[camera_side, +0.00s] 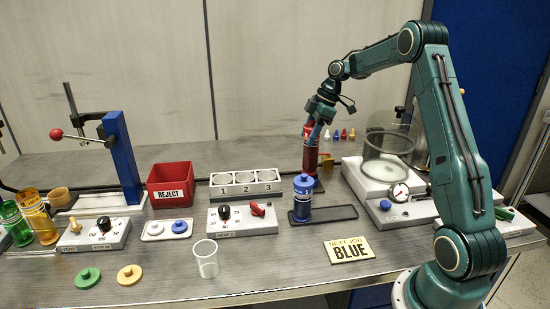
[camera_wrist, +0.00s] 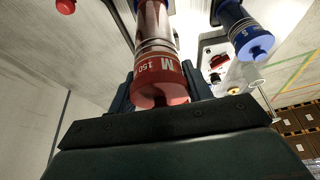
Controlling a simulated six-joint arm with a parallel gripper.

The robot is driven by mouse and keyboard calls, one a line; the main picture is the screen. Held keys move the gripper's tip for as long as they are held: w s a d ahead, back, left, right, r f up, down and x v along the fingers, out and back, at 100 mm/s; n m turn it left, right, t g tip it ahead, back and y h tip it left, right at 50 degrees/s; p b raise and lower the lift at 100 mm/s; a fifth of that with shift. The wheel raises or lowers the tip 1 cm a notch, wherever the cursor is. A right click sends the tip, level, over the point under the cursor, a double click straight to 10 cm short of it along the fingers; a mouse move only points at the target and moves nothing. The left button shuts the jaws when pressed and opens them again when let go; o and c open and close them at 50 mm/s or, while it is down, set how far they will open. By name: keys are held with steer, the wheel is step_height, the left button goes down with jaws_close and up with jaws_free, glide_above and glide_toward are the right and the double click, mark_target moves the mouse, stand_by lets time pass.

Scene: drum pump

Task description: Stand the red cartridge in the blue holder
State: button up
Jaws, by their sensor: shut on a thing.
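The red cartridge (camera_side: 310,158) stands upright in the side view, behind the blue cartridge (camera_side: 303,200). My gripper (camera_side: 311,128) is shut on its upper end, coming down from above. In the wrist view the red cartridge (camera_wrist: 158,60), marked M 150, lies between the jaws (camera_wrist: 160,96). The blue cartridge (camera_wrist: 245,35), marked S, is apart from it on the right there. A dark blue base (camera_side: 319,187) shows at the foot of the red cartridge, partly hidden; I cannot tell whether it is the blue holder or whether the cartridge touches it.
A dark tray (camera_side: 340,212) extends right of the blue cartridge. The numbered rack (camera_side: 245,190) and red REJECT bin (camera_side: 170,201) are left. A clear chamber (camera_side: 388,158) stands right. A heater box (camera_side: 240,226), clear cup (camera_side: 205,265) and BLUE sign (camera_side: 350,250) are in front.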

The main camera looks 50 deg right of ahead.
steer(key=shift+f, duration=2.35)
steer(key=o, duration=1.4)
steer(key=shift+r, duration=0.1)
steer(key=v, duration=1.2)
steer(key=shift+r, duration=0.1)
